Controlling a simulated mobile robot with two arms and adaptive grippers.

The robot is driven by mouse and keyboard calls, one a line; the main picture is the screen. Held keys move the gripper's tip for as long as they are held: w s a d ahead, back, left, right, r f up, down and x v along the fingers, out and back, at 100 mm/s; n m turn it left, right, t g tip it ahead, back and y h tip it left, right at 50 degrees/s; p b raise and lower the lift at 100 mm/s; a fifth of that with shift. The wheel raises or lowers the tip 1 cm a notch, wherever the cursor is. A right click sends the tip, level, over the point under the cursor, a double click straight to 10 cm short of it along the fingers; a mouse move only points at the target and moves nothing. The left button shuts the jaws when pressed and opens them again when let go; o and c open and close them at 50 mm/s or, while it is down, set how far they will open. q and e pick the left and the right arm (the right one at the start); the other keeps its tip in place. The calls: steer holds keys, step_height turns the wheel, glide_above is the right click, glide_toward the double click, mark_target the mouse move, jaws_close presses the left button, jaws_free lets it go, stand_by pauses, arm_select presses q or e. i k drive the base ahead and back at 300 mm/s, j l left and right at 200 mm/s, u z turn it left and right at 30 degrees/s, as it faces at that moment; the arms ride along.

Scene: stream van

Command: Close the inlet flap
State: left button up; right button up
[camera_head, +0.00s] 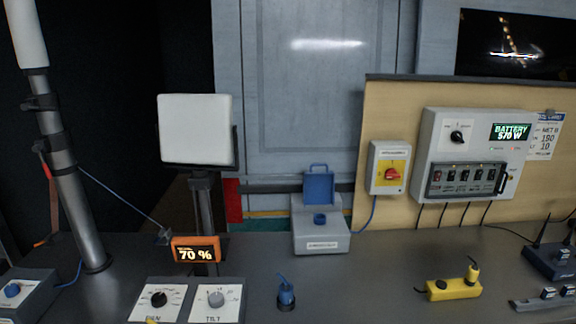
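The inlet is a light grey box (322,238) on the dark counter near the middle of the view, in front of the grey door. Its blue flap (319,187) stands upright at the back of the box, open. A round blue socket (320,219) on the box top is uncovered, and no plug is in it. A blue plug (286,294) stands on the counter in front of the inlet, apart from it. Neither of my grippers is in view.
Two dial panels (214,299) and an orange 70 % display (196,249) are left of the blue plug. A yellow power block (454,289) lies on the right. A red-and-yellow switch box (389,168) hangs right of the inlet. The counter between plug and yellow block is clear.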

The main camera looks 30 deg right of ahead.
mark_target(319, 186)
steer(key=z, duration=1.15)
steer(key=i+j+u, duration=0.55)
steer(key=u, duration=0.15)
steer(key=i, duration=0.05)
